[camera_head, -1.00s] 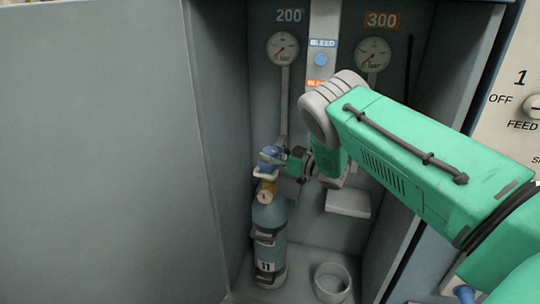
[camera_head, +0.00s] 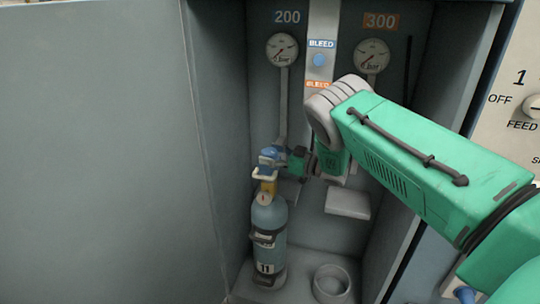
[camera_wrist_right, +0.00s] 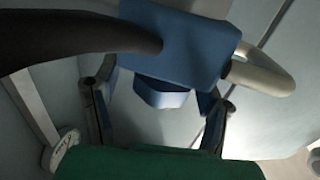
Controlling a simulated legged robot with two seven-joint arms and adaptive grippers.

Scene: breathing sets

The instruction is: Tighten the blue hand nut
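A blue-grey cylinder (camera_head: 268,225) marked 11 stands upright in the cabinet, with a yellow neck and a blue fitting (camera_head: 268,157) on top. In the right wrist view, a blue block (camera_wrist_right: 185,45) has a dark hose and a pale curved handle. A smaller faceted blue piece (camera_wrist_right: 160,94), which looks like the hand nut, sits just below it. My right gripper (camera_head: 283,160) is beside the fitting, to its right. In the wrist view its two dark fingers (camera_wrist_right: 155,112) stand apart on either side of the faceted piece, with visible gaps. My left gripper is not in view.
An empty ring holder (camera_head: 332,282) is right of the cylinder. A pale box (camera_head: 348,204) is on the back wall, below the gauges (camera_head: 372,56). The cabinet's left wall (camera_head: 222,130) is close to the cylinder. My right arm crosses the cabinet's right side.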

